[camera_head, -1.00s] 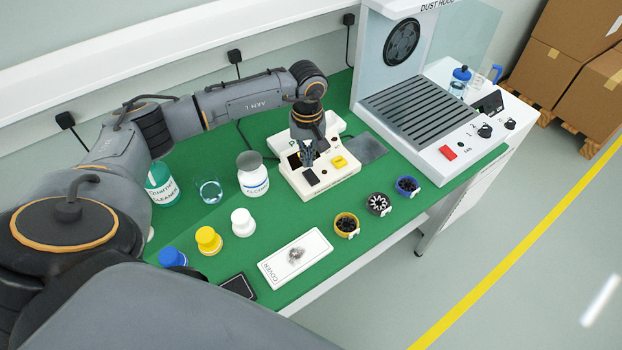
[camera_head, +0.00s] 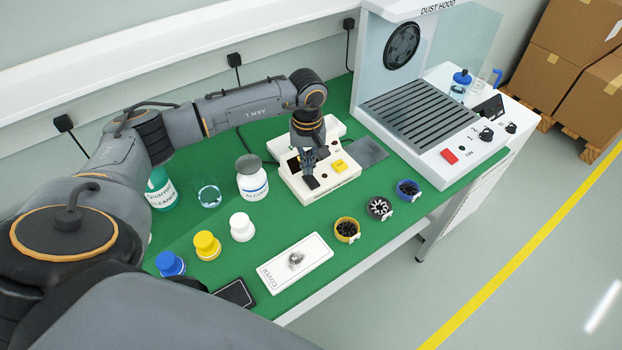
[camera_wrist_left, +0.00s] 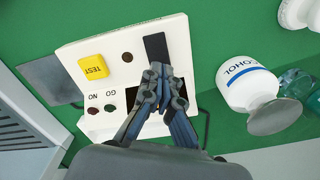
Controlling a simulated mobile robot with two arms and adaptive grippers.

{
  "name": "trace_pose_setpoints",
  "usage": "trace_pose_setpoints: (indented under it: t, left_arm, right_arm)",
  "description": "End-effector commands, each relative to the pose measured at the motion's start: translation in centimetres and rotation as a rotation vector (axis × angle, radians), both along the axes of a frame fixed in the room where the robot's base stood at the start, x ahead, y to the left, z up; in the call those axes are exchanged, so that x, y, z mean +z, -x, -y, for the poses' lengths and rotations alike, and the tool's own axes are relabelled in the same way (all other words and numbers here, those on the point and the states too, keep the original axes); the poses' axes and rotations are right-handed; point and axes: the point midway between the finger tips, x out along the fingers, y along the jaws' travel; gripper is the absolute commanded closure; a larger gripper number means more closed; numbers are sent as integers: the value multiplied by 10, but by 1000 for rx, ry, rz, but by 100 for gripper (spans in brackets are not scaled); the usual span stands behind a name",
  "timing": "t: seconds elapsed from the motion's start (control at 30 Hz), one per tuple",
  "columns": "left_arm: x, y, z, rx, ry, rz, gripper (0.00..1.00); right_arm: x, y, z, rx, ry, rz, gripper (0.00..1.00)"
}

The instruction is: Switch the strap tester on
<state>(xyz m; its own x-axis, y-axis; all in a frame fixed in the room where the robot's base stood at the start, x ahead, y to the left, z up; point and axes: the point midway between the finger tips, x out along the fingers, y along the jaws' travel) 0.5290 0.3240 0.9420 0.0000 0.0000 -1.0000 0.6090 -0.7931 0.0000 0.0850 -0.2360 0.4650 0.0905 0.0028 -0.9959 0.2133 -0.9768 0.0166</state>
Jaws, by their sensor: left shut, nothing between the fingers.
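The strap tester (camera_head: 333,184) is a white box on the green bench mat. In the left wrist view its white panel (camera_wrist_left: 105,72) carries a yellow TEST button (camera_wrist_left: 93,67), a brown round spot (camera_wrist_left: 127,57), a black rectangular pad (camera_wrist_left: 156,47), and small dark red and green lamps by NO and GO. My left gripper (camera_head: 310,178) is over the tester, shut and empty. In the wrist view its fingertips (camera_wrist_left: 158,72) overlap the near end of the black pad; whether they touch cannot be told. The fingers hide part of a dark window. My right gripper is not in view.
An alcohol bottle (camera_head: 252,180), a glass (camera_head: 208,194) and a green-labelled bottle (camera_head: 161,190) stand left of the tester. Blue, yellow and white capped pots, a COVER plate (camera_head: 312,258) and round brush cups (camera_head: 347,231) lie nearer. A dust hood (camera_head: 440,150) stands right.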

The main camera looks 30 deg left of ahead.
Motion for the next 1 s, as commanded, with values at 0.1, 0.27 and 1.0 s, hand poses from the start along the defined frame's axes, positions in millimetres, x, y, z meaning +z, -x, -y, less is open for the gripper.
trace_pose_setpoints:
  t: [0.1,0.27,1.0]
  left_arm:
    - [0,0,0,0,0,0,100]
    - [0,0,0,0,0,0,100]
    - [-7,0,0,0,0,0,100]
  right_arm:
    - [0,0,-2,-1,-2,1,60]
    - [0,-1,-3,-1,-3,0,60]
    - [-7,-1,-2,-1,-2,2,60]
